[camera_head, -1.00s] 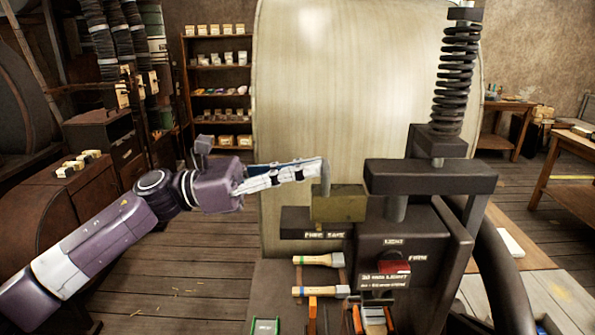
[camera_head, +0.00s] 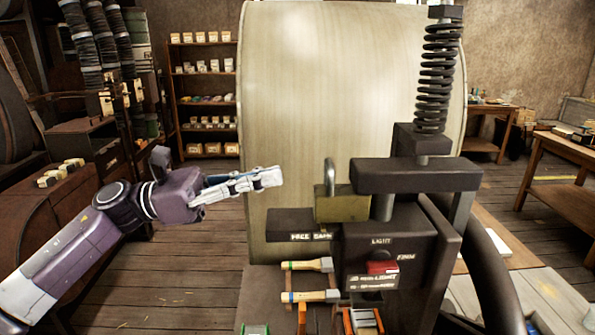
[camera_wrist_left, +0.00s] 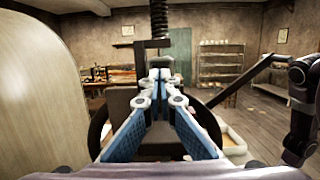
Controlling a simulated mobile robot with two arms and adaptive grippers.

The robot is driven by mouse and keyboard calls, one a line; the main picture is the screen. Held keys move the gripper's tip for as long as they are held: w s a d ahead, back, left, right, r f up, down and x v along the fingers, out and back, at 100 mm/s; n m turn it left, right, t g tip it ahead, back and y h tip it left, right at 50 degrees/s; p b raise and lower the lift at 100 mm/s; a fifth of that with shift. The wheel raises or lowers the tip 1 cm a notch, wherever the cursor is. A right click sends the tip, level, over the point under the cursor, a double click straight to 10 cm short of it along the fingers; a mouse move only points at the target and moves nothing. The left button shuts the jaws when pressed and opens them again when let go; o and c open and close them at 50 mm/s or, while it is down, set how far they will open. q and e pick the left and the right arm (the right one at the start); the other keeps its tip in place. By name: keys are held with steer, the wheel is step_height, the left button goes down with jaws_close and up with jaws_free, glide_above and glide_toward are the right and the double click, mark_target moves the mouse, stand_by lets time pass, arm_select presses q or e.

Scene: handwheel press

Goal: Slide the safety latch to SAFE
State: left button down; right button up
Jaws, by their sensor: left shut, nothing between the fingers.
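The safety latch (camera_head: 342,205) is an olive-brass block with an upright grey metal post on top. It sits on the dark ledge (camera_head: 288,222) of the press, against the housing. The FREE and SAFE labels are on the ledge's front, and the post stands above the SAFE side, at the right. My left gripper (camera_head: 280,177) is shut and empty, left of the post with a clear gap between them. Its fingers also show in the left wrist view (camera_wrist_left: 161,98), where they mostly hide the latch. My right gripper is not in view.
The press spring (camera_head: 437,80) and dark crossbar (camera_head: 415,176) rise right of the latch. A large pale drum (camera_head: 310,100) stands behind. Two wooden-handled tools (camera_head: 307,265) lie below the ledge. Free room lies left of the ledge.

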arm_select(q)
steer(key=shift+a+f, duration=0.25)
steer(key=shift+a, duration=0.95)
steer(key=shift+a+f, duration=0.2)
steer(key=shift+a, duration=0.95)
